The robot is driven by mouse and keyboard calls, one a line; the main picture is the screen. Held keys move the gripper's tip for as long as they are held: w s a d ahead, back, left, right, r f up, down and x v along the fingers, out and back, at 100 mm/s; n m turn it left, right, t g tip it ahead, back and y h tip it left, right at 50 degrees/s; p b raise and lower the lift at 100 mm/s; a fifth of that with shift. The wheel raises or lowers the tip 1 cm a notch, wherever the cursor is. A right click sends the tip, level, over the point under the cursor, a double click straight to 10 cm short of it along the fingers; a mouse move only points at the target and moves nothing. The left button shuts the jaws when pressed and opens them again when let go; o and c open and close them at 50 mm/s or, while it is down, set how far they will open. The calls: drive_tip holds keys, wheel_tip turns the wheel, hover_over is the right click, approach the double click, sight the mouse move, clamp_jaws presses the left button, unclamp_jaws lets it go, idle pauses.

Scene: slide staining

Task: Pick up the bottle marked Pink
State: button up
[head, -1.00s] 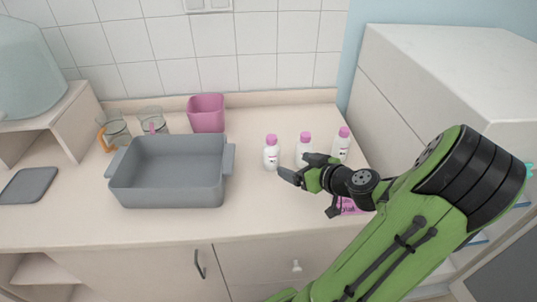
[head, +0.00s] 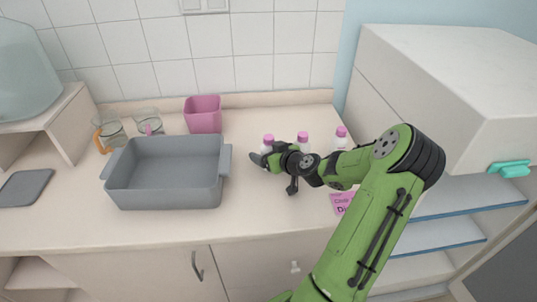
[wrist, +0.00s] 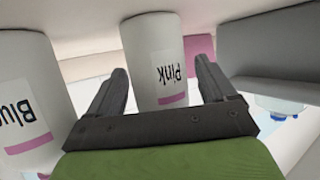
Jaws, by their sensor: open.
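The bottle marked Pink (wrist: 153,50) is white with a pink band and shows upside down in the wrist view, between my two open fingers. My gripper (wrist: 160,92) is open around or just in front of it; I cannot tell whether the fingers touch it. In the head view, my gripper (head: 262,160) is at the leftmost of three white bottles with pink caps. That bottle (head: 267,140) is partly hidden behind my gripper. A bottle whose label begins "Blu" (wrist: 25,100) stands beside it in the wrist view.
A grey basin (head: 165,187) stands left of my gripper, with a pink container (head: 203,115) behind it. Two other bottles (head: 302,139) (head: 341,138) stand to the right. A pink card (head: 341,202) lies near the front edge. Glass jugs (head: 148,121) stand at the back left.

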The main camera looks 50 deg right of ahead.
drive_tip(key=shift+s, duration=0.1)
drive_tip(key=shift+c, duration=0.5)
drive_tip(key=c, duration=1)
drive_tip(key=shift+c, duration=0.2)
